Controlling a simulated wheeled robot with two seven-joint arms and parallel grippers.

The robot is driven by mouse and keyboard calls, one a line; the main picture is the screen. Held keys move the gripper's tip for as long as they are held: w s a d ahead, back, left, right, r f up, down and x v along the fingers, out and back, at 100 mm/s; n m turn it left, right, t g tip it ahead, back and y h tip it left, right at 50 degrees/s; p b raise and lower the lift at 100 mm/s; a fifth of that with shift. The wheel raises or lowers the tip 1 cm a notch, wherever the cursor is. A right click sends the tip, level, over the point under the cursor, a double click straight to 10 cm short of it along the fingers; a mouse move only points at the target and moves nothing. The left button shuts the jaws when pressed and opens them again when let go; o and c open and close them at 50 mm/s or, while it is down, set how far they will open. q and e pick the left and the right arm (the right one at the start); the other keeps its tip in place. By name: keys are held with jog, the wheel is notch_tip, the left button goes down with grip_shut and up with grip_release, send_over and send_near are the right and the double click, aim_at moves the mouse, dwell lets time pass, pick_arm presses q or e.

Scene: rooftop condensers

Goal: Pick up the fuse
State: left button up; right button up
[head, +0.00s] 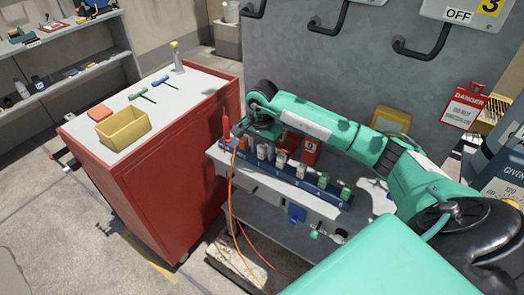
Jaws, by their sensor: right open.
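I cannot pick out the fuse for certain. A blue numbered rack (292,179) on the grey shelf holds a row of small upright pieces. An orange piece (243,143) is at its left end, pale grey pieces (281,157) are in the middle, and green pieces (345,193) are at the right. My right gripper (258,137) is open above the rack's left part, close to the orange piece. Its fingertips are small and partly hidden by the wrist, so I cannot tell whether they touch anything. My left gripper is out of view.
A red cabinet (185,165) stands left of the shelf, with a yellow bin (124,130) and T-handled tools on top. An orange cable (231,205) hangs before the shelf. A grey panel with black handles (420,50) rises behind. Floor is clear at lower left.

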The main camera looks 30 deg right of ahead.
aim_at(262, 146)
grip_shut()
dwell(0.3)
